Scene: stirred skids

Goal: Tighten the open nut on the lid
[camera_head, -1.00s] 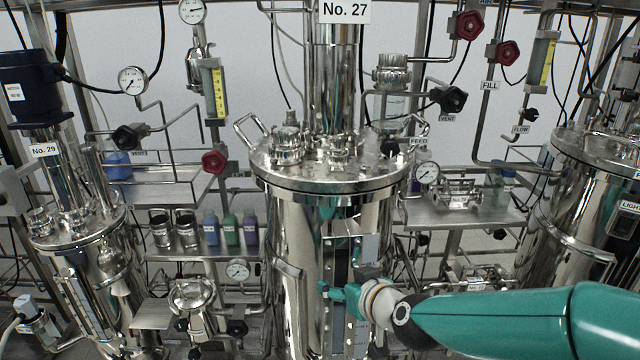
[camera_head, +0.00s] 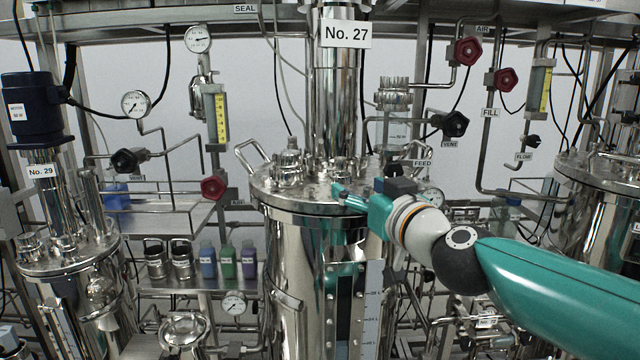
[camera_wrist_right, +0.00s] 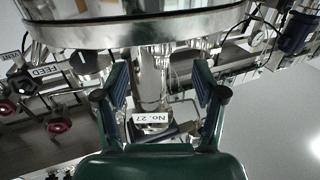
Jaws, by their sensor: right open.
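The lid (camera_head: 300,194) is the round steel top of the central vessel labelled No. 27, with several fittings on it. It also shows at the top of the right wrist view as a wide metal rim (camera_wrist_right: 130,32). I cannot tell which fitting is the open nut; the fittings are small and shiny. My right gripper (camera_head: 340,193) is at the front right of the lid, near its surface. In the right wrist view its two dark fingers (camera_wrist_right: 163,85) stand apart with nothing between them. My left gripper is not in view.
A column with the No. 27 sign (camera_head: 345,33) rises from the lid. A bent handle (camera_head: 252,155) stands at the lid's left. Colored bottles (camera_head: 228,261) stand on a shelf at left.

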